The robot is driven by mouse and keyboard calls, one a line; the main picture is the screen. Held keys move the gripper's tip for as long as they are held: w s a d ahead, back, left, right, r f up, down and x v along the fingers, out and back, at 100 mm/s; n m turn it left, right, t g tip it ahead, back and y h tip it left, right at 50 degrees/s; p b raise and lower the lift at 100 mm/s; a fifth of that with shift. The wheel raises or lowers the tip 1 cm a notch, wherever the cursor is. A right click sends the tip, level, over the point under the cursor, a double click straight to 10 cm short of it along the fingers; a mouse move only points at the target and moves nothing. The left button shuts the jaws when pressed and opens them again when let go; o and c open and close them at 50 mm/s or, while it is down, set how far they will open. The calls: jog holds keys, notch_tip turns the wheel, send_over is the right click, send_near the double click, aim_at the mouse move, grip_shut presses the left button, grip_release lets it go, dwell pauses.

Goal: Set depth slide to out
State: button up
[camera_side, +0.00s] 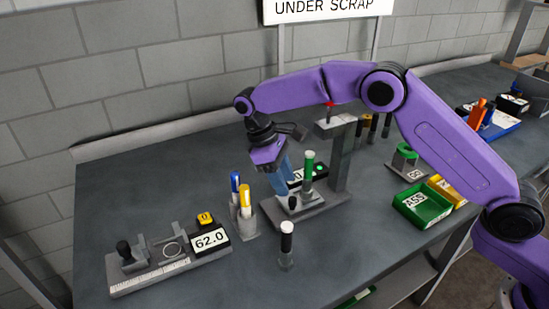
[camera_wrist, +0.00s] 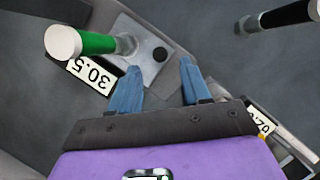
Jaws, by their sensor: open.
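No part in view carries a readable depth slide label. A grey press stand (camera_side: 340,170) has a base plate (camera_side: 318,207) with a small black knob (camera_side: 292,203) on it; in the wrist view the knob (camera_wrist: 160,54) shows on a light grey block. My gripper (camera_side: 284,190) points down close to this knob, with blue fingers. In the wrist view the open, empty fingers (camera_wrist: 160,66) are apart, with the knob between their tips in the picture. I cannot tell whether they touch it. A display reading 30.5 (camera_wrist: 90,72) is beside the block.
A green white-capped handle (camera_side: 309,165) stands upright close beside my fingers. A black white-capped handle (camera_side: 287,238) stands in front. A marker cup (camera_side: 244,222) and a gauge (camera_side: 160,262) with a 62.0 display (camera_side: 210,239) are left. Green (camera_side: 423,206) and yellow bins are right.

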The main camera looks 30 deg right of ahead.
jog(key=v, duration=0.7)
dwell(0.3)
notch_tip(320, 180, up, 6)
jog(key=n+t+y, duration=0.3)
jog(key=n, duration=0.1)
send_over(292, 198)
notch_tip(292, 198, down, 17)
jog(key=shift+f, duration=0.15)
dwell(0.3)
grip_shut()
